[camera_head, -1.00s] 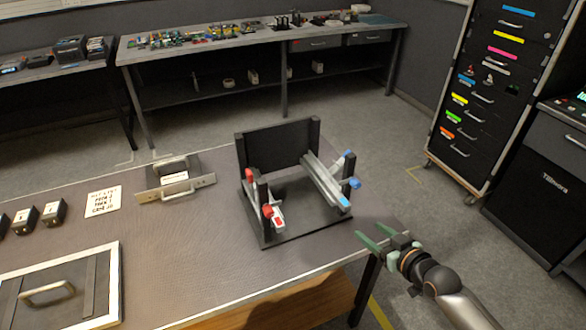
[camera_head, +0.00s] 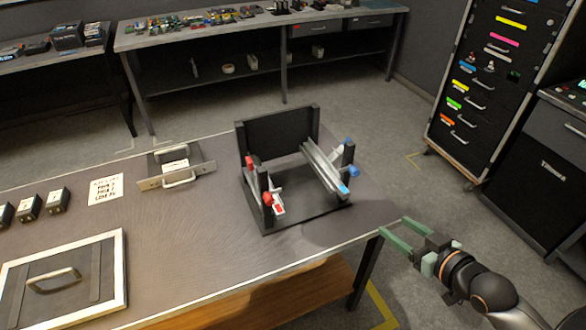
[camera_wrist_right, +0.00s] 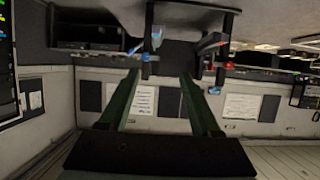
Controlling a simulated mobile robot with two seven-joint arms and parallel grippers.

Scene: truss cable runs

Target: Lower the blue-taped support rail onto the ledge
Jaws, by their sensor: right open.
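The blue-taped support rail (camera_head: 325,168) is a grey bar on the right side of a black frame (camera_head: 300,212) on the table. It slopes down toward the front, with blue tape (camera_head: 343,189) at its near end. Blue knobs (camera_head: 353,171) sit on the post beside it. A red-taped rail (camera_head: 279,203) with red knobs lies lower on the left side. My right gripper (camera_head: 392,233) is open and empty, right of the table's edge and apart from the rail. Its green fingers (camera_wrist_right: 160,95) point toward the frame in the wrist view. My left gripper is not in view.
A metal bracket with a handle (camera_head: 177,175), a note card (camera_head: 105,191), small black blocks (camera_head: 57,200) and a framed panel with a handle (camera_head: 63,280) lie on the table. A drawer cabinet (camera_head: 492,85) stands at the right. Open floor lies between it and the table.

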